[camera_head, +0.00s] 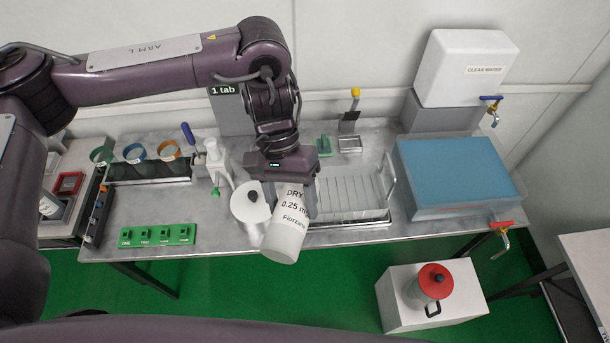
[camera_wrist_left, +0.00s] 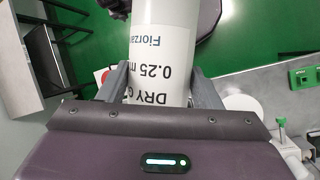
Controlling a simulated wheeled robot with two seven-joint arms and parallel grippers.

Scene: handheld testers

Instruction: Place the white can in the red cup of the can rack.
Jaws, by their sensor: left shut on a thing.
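A white can (camera_head: 285,235) with black print reading "DRY 0.25" is held tilted in front of the bench's front edge. My left gripper (camera_head: 288,184) is shut on it; in the left wrist view the two fingers press its sides, and its far end is partly cut off by the frame. The can rack (camera_head: 150,172) stands at the back left of the bench, with a green cup (camera_head: 101,156), a blue cup (camera_head: 134,153) and an orange-looking cup (camera_head: 168,150). I cannot clearly make out a red cup. My right gripper is not in view.
A red-lidded jug (camera_head: 433,284) stands on a white box.

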